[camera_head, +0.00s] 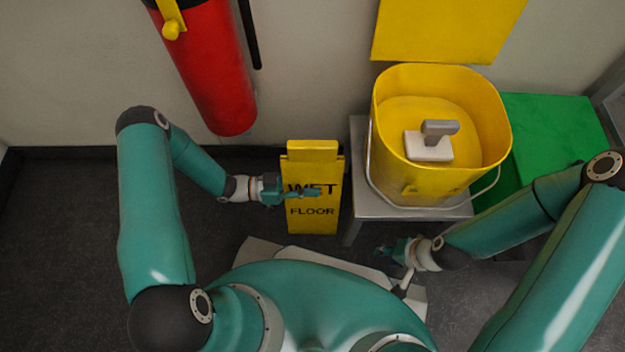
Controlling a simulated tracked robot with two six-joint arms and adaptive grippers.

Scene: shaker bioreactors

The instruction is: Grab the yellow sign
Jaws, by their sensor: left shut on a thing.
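The yellow sign (312,221), lettered "WET FLOOR", stands upright on the dark floor left of a grey stool. My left gripper (308,192) comes in from the left and is shut on the sign, its fingers lying across the front near the word "WET". The fingers hide part of that lettering. My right gripper (384,251) is low in front of the stool, apart from the sign. Its fingers are small and dark, so I cannot tell whether they are open.
A yellow bucket (415,180) with a grey and white block (430,145) inside stands on the grey stool (355,150), just right of the sign. A green box (550,130) is behind it at the right. A red cylinder (210,70) hangs on the wall. The left floor is clear.

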